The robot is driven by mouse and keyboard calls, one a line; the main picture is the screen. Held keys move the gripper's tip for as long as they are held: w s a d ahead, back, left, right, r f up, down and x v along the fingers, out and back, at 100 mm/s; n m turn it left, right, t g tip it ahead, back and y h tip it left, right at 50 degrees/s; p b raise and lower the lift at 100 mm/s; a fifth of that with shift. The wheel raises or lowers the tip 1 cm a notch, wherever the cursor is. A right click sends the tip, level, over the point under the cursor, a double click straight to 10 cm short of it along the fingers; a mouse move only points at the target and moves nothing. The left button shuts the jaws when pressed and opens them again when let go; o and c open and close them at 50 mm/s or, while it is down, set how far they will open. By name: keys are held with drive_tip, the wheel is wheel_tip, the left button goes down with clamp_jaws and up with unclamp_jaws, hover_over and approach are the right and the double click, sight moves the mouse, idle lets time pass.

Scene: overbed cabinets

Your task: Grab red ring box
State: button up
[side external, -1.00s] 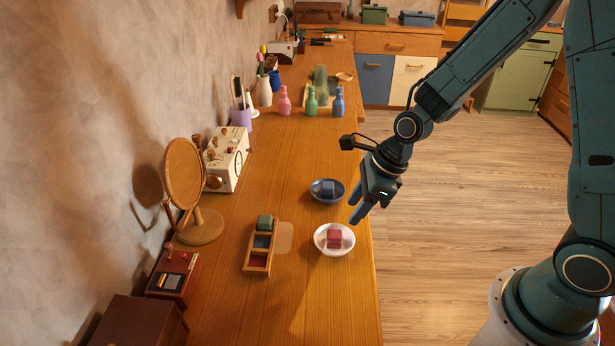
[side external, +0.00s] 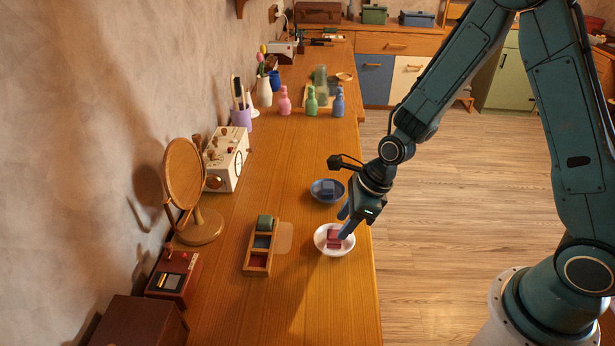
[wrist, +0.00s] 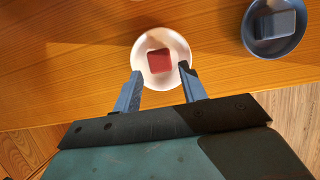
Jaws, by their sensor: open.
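The red ring box (side external: 333,240) sits in a white bowl (side external: 321,248) near the right edge of the wooden table. In the wrist view the red box (wrist: 159,62) lies in the white bowl (wrist: 178,41), just beyond the fingertips and between their lines. My gripper (side external: 343,223) is at the bowl, its fingers angled down over the bowl's upper right side and partly in front of the box. In the wrist view my gripper (wrist: 160,70) is open, with nothing between its fingers.
A round mirror (side external: 184,176) stands farther left.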

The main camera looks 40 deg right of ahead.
sight(334, 234)
drive_tip(key=shift+x, duration=1.85)
drive_tip(key=c, duration=0.7)
drive_tip(key=shift+c, duration=0.2)
drive_tip(key=shift+r, duration=0.25)
wheel_tip(334, 234, up, 20)
drive_tip(key=shift+f, duration=0.2)
